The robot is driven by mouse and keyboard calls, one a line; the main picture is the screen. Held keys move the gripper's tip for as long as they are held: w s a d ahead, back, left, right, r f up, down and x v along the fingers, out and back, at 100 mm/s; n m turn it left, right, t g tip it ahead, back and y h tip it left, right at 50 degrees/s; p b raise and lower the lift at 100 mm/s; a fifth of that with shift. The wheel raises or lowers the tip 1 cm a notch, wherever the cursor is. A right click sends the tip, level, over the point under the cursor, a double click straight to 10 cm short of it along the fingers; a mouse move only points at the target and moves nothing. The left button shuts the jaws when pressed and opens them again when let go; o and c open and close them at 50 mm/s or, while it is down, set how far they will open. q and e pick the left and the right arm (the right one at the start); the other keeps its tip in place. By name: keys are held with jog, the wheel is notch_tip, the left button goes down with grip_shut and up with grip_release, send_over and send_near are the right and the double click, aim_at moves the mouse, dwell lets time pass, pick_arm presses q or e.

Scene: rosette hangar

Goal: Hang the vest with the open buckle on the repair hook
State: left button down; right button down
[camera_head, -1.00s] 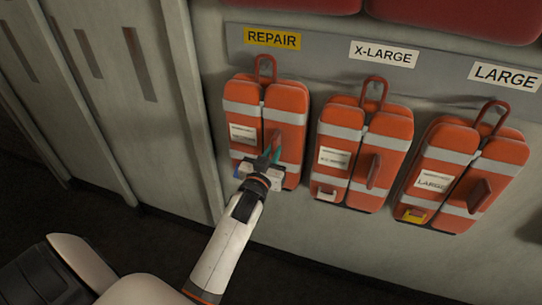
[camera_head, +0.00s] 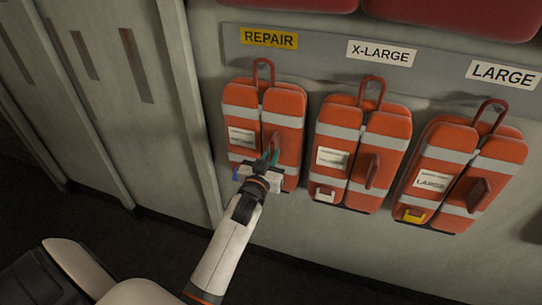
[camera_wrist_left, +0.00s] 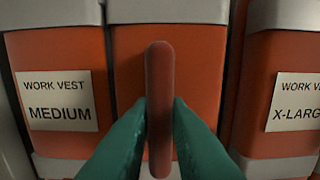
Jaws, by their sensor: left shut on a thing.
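An orange vest with grey bands (camera_head: 283,103) hangs upright under the yellow REPAIR sign (camera_head: 269,38), its red loop (camera_head: 263,70) up against the rail. In the left wrist view its label (camera_wrist_left: 58,101) reads WORK VEST MEDIUM. My left gripper (camera_head: 271,154) is at the front of this vest. Its teal fingers (camera_wrist_left: 160,115) are shut on the upright red handle (camera_wrist_left: 159,75) of the vest. A blue piece (camera_head: 236,157) shows at the vest's lower left; my gripper hides much of that area, so I cannot tell the buckle's state. My right gripper is not in view.
Beside it hang an X-LARGE vest (camera_head: 389,144) with a white buckle (camera_head: 324,195) and a LARGE vest (camera_head: 494,176) with a yellow buckle (camera_head: 411,215). Grey wall panels (camera_head: 115,100) stand at left. The wall below the vests is bare.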

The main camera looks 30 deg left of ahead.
pick_arm(q)
jog(key=c, duration=1.3)
grip_release()
jog(key=shift+r, duration=0.15)
jog(key=shift+s+f, duration=0.1)
jog(key=shift+f, duration=0.2)
jog(key=b+v, duration=0.1)
jog(key=v, duration=1.1)
jog(key=d+f+m+g+h, duration=0.1)
jog(key=d+f+g+h, duration=0.1)
jog(key=f, duration=0.8)
jog(key=d+f+m+g+h, duration=0.1)
jog(key=d+f+g, duration=0.15)
jog(key=f, duration=0.75)
jog(key=s+d+f+m+g+h, duration=0.15)
jog(key=s+f, duration=0.25)
jog(key=f, duration=0.4)
jog(key=s+d+f+n+g, duration=0.1)
jog(key=s+d+f+g, duration=0.15)
jog(key=s+f, duration=0.45)
jog(key=s+a+f+m+g, duration=0.1)
jog(key=s+f+g, duration=0.3)
jog(key=s+f, duration=0.5)
jog(key=s+a+f+m+g, duration=0.1)
jog(key=s+f+g, duration=0.3)
jog(key=s+f, duration=0.6)
jog(key=s, duration=0.7)
jog(key=shift+d+m, duration=0.1)
jog(key=shift+m, duration=0.15)
